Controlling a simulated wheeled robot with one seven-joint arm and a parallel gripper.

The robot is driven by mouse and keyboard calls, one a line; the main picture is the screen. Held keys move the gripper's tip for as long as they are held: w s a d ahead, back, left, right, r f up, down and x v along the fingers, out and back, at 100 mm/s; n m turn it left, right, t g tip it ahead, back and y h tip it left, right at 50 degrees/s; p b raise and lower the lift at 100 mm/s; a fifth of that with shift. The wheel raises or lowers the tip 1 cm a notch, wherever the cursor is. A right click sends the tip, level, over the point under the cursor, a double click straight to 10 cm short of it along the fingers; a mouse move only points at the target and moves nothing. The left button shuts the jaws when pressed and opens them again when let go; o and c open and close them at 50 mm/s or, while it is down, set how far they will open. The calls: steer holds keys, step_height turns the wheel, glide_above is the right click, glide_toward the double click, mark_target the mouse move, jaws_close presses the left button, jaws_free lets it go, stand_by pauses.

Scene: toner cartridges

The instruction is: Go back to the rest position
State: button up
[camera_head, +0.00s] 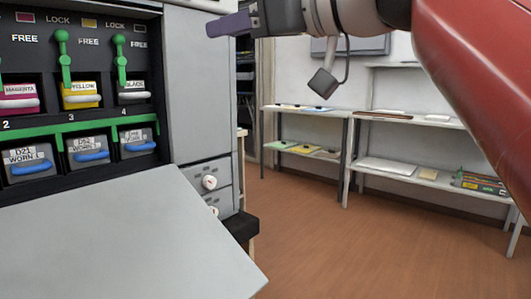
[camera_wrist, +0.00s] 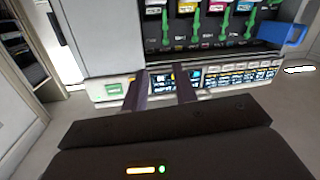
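My gripper (camera_head: 230,25) is at the top of the head view, in front of the upper right of the printer and seen from the side. In the wrist view its two purple fingers (camera_wrist: 161,92) stand apart with nothing held between them. The printer (camera_head: 200,90) stands open at the left. Magenta (camera_head: 18,98), yellow (camera_head: 80,95) and black (camera_head: 132,90) cartridges sit in its slots, with green levers above. Below them, grey drum units (camera_head: 88,149) with blue handles sit in a row. The wrist view shows the printer (camera_wrist: 110,40) beyond the fingers.
A grey flap (camera_head: 120,240) sticks out at the lower left. White shelves (camera_head: 400,118) against the back wall hold trays, flat items and boxes. Brown floor (camera_head: 310,230) between printer and shelves is clear. A blue object (camera_wrist: 280,33) shows at the right of the wrist view.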

steer(key=s+d+f+m+h+p, duration=0.1)
steer(key=d+f+m+h+p, duration=0.2)
steer(key=f, duration=0.7)
steer(key=s+d+f+m+g+h, duration=0.1)
steer(key=d+f+m+h, duration=0.35)
steer(key=f, duration=0.45)
steer(key=s+d+f+m+h+p, duration=0.1)
steer(key=d+f+m+h+p, duration=0.2)
steer(key=f, duration=0.7)
steer(key=s+d+f+m+g+h, duration=0.1)
steer(key=s+d+f+h, duration=0.1)
steer(key=s+d+f, duration=0.2)
steer(key=s+d+f+m+g+h, duration=0.1)
steer(key=s+d+f, duration=0.3)
steer(key=f, duration=0.6)
steer(key=shift+d+f+m+h, duration=0.25)
steer(key=shift+f+m+h, duration=0.1)
steer(key=shift+m+h, duration=0.15)
